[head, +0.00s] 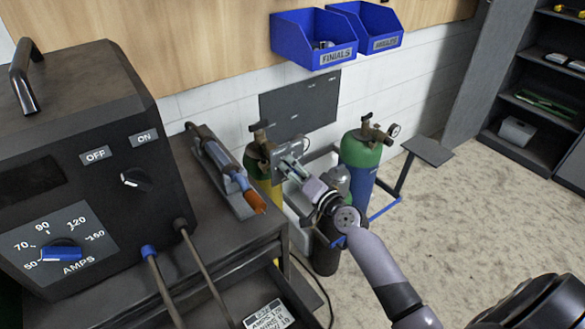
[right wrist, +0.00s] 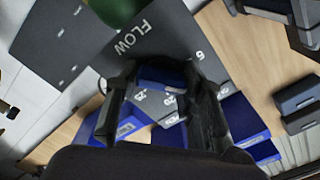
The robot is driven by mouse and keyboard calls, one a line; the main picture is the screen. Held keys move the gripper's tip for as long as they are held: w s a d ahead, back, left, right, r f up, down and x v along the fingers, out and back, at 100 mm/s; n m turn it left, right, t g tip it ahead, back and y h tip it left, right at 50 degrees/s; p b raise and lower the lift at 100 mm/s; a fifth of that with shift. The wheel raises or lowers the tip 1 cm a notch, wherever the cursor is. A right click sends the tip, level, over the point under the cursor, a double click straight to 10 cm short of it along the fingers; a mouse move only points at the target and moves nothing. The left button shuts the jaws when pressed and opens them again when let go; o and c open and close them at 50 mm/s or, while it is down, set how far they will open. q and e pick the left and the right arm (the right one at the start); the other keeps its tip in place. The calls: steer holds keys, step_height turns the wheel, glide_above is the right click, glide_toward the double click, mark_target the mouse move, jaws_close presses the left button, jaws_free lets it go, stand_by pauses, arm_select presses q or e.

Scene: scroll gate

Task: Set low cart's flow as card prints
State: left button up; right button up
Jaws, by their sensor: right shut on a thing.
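My right gripper (head: 287,166) is at the low cart (head: 385,208), beside the yellow and green cylinder (head: 262,178). In the right wrist view, my right gripper (right wrist: 163,100) is shut on the blue flow knob (right wrist: 165,74), which shows between its fingers. A grey plate marked FLOW (right wrist: 148,38) lies around the knob, with several tilted numbers; the fingers hide part of the scale and the knob's pointer cannot be made out. A printed card (head: 268,316) lies in the open drawer; its small text is hard to read. My left gripper is not in view.
A black welder box (head: 75,160) with an AMPS dial stands on the bench at left. A torch (head: 225,165) rests in a holder near the bench edge. A green and blue cylinder (head: 362,150) stands right of my gripper. Blue bins (head: 315,38) hang above.

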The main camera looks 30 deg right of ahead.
steer(key=shift+f+m, duration=0.1)
steer(key=shift+m, duration=1.1)
steer(key=o, duration=1.2)
steer(key=shift+c, duration=0.2)
steer(key=s+d, duration=0.1)
steer(key=s, duration=1.1)
steer(key=shift+d, duration=0.35)
